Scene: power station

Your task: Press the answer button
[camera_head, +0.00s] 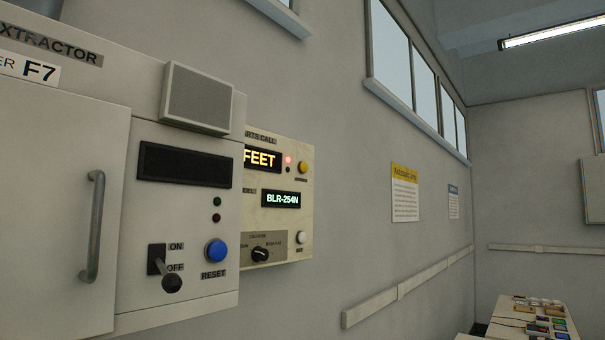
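A cream call panel (292,215) is fixed to the wall, partly hidden behind the extractor cabinet. Its heading reads "...ARTS CALL". A round yellow button (302,166) sits at its upper right, with a small dark label below it that is too small to read surely; it may be the answer button. A red lamp (287,160) is lit left of it. A display (262,160) shows "FEET" in yellow, its left part hidden. A lower display (283,199) shows "BLR-254N". A white button (301,238) and a black rotary knob (260,253) are below. My gripper is not in view.
The extractor cabinet (190,235) stands out at left, with a long handle (92,225), a blue RESET button (216,250) and an ON/OFF lever (163,268). A wall rail (400,290) runs right. A bench with items (530,322) stands at far right.

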